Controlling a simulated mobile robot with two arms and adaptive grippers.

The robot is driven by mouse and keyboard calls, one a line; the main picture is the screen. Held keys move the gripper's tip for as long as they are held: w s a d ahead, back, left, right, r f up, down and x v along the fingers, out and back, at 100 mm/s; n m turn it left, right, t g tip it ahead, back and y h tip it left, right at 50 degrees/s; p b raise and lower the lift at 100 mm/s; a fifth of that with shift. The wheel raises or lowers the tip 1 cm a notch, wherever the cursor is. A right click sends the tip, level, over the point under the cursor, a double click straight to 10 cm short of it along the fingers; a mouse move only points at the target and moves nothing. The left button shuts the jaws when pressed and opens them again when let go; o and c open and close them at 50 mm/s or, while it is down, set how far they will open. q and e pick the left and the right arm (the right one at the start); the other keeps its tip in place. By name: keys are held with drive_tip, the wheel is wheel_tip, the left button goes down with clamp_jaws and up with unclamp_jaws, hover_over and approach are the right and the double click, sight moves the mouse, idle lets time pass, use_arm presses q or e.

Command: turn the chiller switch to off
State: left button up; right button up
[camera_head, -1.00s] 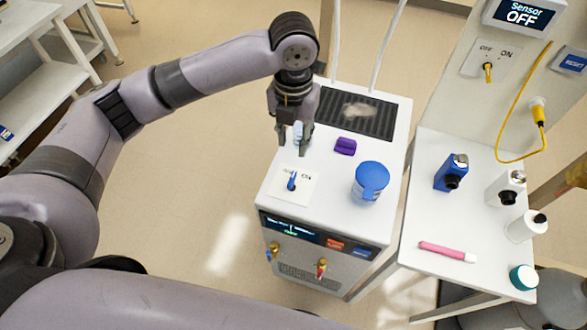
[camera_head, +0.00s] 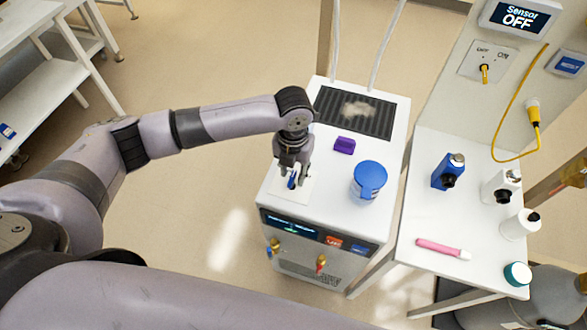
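The chiller (camera_head: 320,205) is a white box with a dark vent grille on top and a lit display on its front. Its switch is a blue lever (camera_head: 292,181) on a white plate (camera_head: 307,190) on the top, near the front left. My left gripper (camera_head: 292,178) points down over the switch, open, with one finger on each side of the lever. I cannot tell whether the fingers touch it. The gripper covers the plate's OFF and ON labels. My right gripper is not in view.
A purple block (camera_head: 344,146) and a blue-lidded jar (camera_head: 368,182) stand on the chiller, right of the gripper. The white table (camera_head: 420,215) at right holds several bottles and a pink marker (camera_head: 442,248). A wall panel (camera_head: 520,16) reads "Sensor OFF" above a yellow-levered switch (camera_head: 484,72).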

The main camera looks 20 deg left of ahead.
use_arm(q)
drive_tip(key=shift+c, duration=0.4)
clamp_jaws()
drive_tip(key=n+p, duration=0.2)
drive_tip(key=p, duration=0.1)
drive_tip(key=shift+a+r, duration=0.1)
drive_tip(key=shift+r, duration=0.15)
drive_tip(key=shift+a+f+n+p, duration=0.15)
drive_tip(key=shift+n+p, duration=1.15)
drive_tip(key=shift+n, duration=0.7)
drive_tip(key=shift+o, duration=0.4)
unclamp_jaws()
